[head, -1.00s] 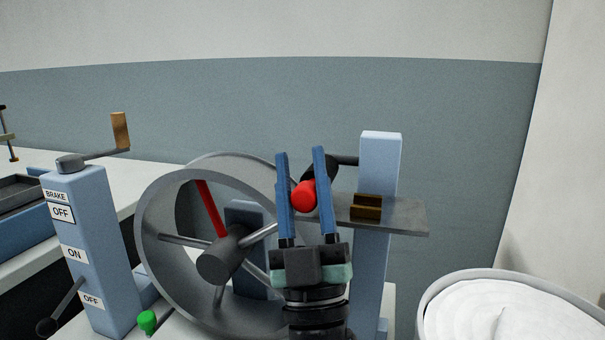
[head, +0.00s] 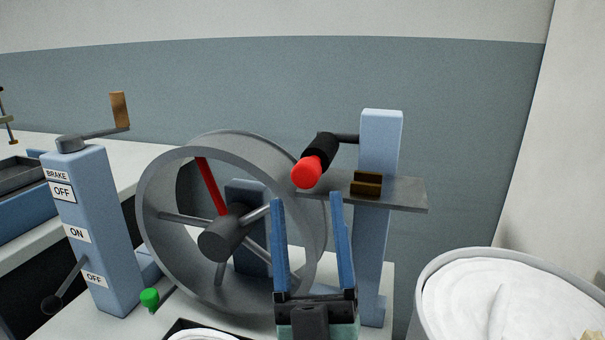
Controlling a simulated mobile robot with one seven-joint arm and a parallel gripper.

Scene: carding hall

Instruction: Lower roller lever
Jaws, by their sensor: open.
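The roller lever (head: 318,157) is a black grip with a red end, reaching toward me from a dark arm on the pale blue post (head: 381,140). Its red end sits just above the left part of a grey plate (head: 408,194) on that post. My gripper (head: 308,197) points up with two blue fingers apart and nothing between them. In the picture the fingertips are just below the red end, apart from it.
A large grey wheel (head: 146,218) with one red spoke stands left of my gripper. A brake post (head: 92,190) with a crank and OFF/ON labels is at the left. A round can (head: 432,283) of white sliver stands at the right. A small green knob (head: 149,297) is low.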

